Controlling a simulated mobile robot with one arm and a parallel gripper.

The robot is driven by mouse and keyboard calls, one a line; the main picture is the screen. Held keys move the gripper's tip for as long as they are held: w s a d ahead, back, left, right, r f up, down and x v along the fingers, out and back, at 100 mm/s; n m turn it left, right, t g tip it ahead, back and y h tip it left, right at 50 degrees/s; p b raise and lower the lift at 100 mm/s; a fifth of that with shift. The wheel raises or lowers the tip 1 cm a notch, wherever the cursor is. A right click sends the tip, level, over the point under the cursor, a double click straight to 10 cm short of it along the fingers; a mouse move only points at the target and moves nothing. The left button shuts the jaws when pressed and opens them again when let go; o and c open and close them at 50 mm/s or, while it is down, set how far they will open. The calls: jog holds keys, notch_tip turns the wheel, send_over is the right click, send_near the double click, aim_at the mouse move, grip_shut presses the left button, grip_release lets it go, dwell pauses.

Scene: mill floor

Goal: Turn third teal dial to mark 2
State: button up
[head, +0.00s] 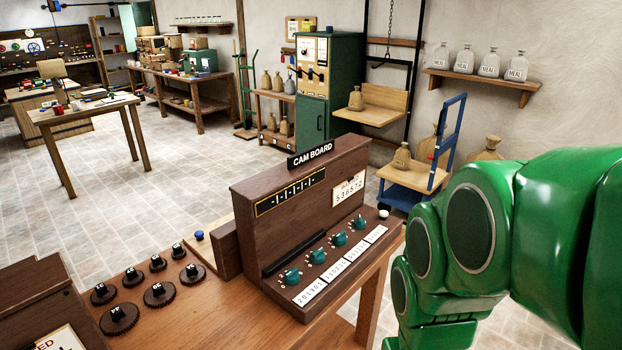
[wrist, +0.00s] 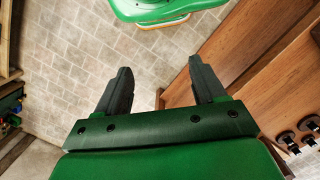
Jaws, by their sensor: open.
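The cam board (head: 262,205) is a dark wooden console on the bench, seen in the head view. A row of several teal dials runs along its sloped front. Counted from the left, the third teal dial (head: 339,239) sits between the second dial (head: 318,256) and the last one (head: 359,223). White number cards lie below the dials; the pointer setting is too small to read. My gripper (wrist: 160,65) is open and empty in the wrist view, over the tiled floor beside a wooden bench edge, apart from the dials. It cannot be made out in the head view.
Several black gear-like cams (head: 159,293) stand on the bench left of the board. A blue button (head: 199,235) is by the board's left end. My green arm fills the right of the head view. A blue trolley (head: 408,183) with a sack stands behind the board.

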jog(key=w+r+n, duration=0.2)
jog(key=w+r, duration=0.1)
jog(key=w, duration=1.1)
jog(key=n+t, duration=0.2)
jog(key=n, duration=0.5)
send_over(340, 233)
jog(key=s, duration=0.1)
notch_tip(340, 233, down, 10)
jog(key=shift+d+f, duration=0.1)
jog(key=shift+w+f, duration=0.35)
jog(key=shift+w, duration=0.1)
jog(key=shift+f, duration=3.85)
jog(key=shift+c, duration=0.3)
